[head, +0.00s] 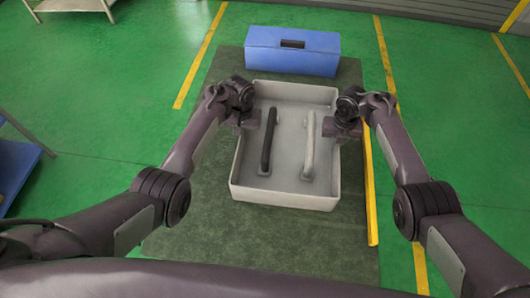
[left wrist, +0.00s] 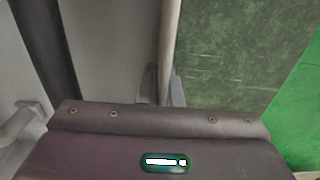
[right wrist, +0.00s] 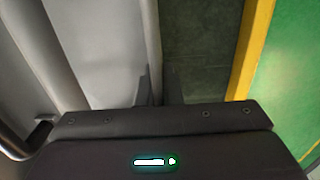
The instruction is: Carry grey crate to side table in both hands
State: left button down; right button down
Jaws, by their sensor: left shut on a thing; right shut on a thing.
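The grey crate (head: 285,199) is a shallow open box in the middle of the head view, above a dark green mat. A black bar with bent ends (head: 267,143) and a light grey one (head: 309,147) lie inside it, side by side. My left gripper (head: 242,122) is shut on the crate's left wall, and my right gripper (head: 346,127) is shut on its right wall. Each wrist view shows the crate wall (left wrist: 171,35) (right wrist: 151,35) between the fingertips. I cannot tell how far the crate is above the mat. Which thing is the side table is unclear.
A blue box (head: 292,60) with a dark slot stands just behind the crate. A pale shelf or table (head: 75,5) is at the far left, and a blue surface (head: 15,168) is at the left edge.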

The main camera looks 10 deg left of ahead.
aim_at(246, 143)
pick_arm(q)
jog(key=shift+w+d, duration=0.1)
pick_arm(e)
jog(key=shift+w, duration=0.1)
